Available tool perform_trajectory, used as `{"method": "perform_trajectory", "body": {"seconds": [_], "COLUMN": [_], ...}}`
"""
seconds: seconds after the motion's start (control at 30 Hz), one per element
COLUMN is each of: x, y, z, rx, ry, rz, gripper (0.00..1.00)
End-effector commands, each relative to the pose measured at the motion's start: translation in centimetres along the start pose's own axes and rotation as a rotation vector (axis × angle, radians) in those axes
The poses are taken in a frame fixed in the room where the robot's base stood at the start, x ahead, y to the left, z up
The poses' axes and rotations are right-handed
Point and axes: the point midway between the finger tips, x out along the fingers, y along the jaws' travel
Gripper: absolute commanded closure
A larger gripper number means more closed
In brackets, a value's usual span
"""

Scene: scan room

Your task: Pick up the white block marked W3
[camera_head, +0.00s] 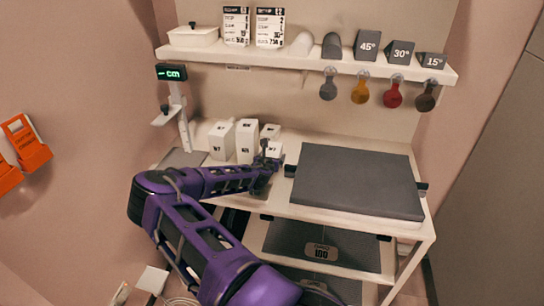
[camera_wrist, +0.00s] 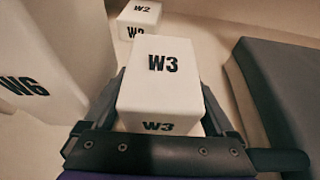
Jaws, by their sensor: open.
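The white block marked W3 (camera_wrist: 160,62) fills the middle of the wrist view, with W3 on its top and front faces. My gripper (camera_wrist: 162,98) is open, with one finger on each side of the block. Whether either finger touches it I cannot tell. In the head view the block (camera_head: 275,151) stands on the table, partly hidden by my gripper (camera_head: 267,160).
A tall white block marked W6 (camera_wrist: 50,70) stands close on the left, and block W2 (camera_wrist: 138,18) is behind. A dark grey pad (camera_head: 355,180) lies close on the right. A display stand (camera_head: 178,110) is at the table's left. A shelf (camera_head: 300,63) hangs above.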

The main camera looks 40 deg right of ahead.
Motion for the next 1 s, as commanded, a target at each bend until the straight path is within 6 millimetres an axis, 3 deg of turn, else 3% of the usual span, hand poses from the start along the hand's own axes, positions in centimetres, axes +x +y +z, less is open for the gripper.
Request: {"method": "perform_trajectory", "body": {"seconds": [0.07,0.57,1.0], "x": [0.0,-0.1,-0.5], "y": [0.0,0.0,0.0], "z": [0.0,0.0,1.2], "rx": [0.0,0.0,0.001], "ry": [0.0,0.0,-0.003], "rz": [0.0,0.0,0.001], "gripper": [0.1,0.98,1.0]}}
